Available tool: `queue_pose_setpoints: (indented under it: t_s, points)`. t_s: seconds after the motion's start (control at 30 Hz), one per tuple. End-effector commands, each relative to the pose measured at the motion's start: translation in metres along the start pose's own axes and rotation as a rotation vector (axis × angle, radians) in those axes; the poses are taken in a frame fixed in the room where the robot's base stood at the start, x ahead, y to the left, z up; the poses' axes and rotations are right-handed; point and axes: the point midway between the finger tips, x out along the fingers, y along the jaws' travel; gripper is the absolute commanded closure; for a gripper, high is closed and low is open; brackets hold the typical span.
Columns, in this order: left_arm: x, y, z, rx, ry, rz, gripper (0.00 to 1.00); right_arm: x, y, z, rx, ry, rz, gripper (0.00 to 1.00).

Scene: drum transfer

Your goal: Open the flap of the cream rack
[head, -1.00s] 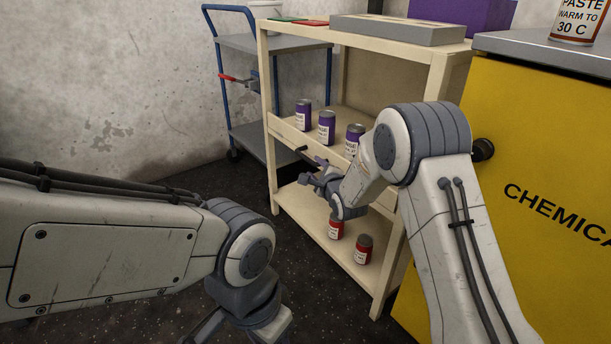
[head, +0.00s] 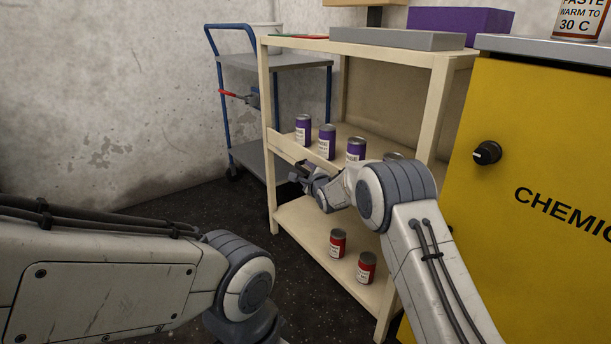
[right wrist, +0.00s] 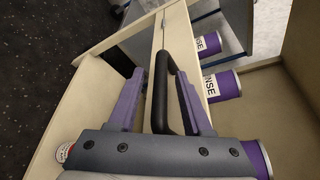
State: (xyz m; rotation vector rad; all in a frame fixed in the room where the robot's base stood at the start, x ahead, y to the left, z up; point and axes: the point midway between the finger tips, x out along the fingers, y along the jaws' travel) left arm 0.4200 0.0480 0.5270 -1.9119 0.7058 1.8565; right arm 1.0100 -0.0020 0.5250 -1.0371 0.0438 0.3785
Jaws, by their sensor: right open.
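The cream rack (head: 440,105) stands ahead, with its flap (head: 287,147) upright along the front of the middle shelf. In the right wrist view the flap (right wrist: 181,35) carries a black bar handle (right wrist: 164,95). My right gripper (head: 298,175) is at the flap's front. Its two fingers (right wrist: 161,100) are open, one on each side of the handle in the right wrist view; I cannot tell whether they touch it. My left arm reaches in from the left in the head view, with its fingers out of the frame.
Several purple cans (head: 327,142) stand behind the flap. Two red cans (head: 337,243) stand on the lower shelf. A yellow chemical cabinet (head: 530,150) with a black knob is close on the right. A blue trolley (head: 275,62) stands behind left. Floor left of the rack is clear.

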Motion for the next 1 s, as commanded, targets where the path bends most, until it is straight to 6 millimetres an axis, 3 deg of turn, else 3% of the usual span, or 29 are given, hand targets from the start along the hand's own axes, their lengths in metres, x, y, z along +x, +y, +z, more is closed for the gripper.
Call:
queue_pose_setpoints:
  t_s: [0.23, 0.27, 0.33, 0.4, 0.77, 1.0]
  points:
    - [0.000, 0.000, 0.000, 0.000, 0.000, 0.000, 0.50, 0.001, 0.000, 0.000, 0.000, 0.000, 0.000, 0.50]
    - [0.000, 0.000, 0.000, 0.000, 0.000, 0.000, 0.50, 0.001, 0.000, 0.000, 0.000, 0.000, 0.000, 0.54]
    - [0.000, 0.000, 0.000, 0.000, 0.000, 0.000, 0.50, 0.001, 0.000, 0.000, -0.001, 0.000, 0.000, 0.81]
    - [0.000, 0.000, 0.000, 0.000, 0.000, 0.000, 0.50, 0.001, 0.000, 0.000, -0.001, 0.000, 0.000, 1.00]
    - [0.003, 0.000, 0.000, 0.000, 0.000, 0.000, 0.50, 0.001, 0.003, -0.001, -0.028, 0.000, -0.009, 1.00]
    - [0.014, -0.001, 0.001, 0.000, 0.000, 0.000, 0.50, 0.002, 0.012, -0.003, -0.143, 0.001, -0.056, 1.00]
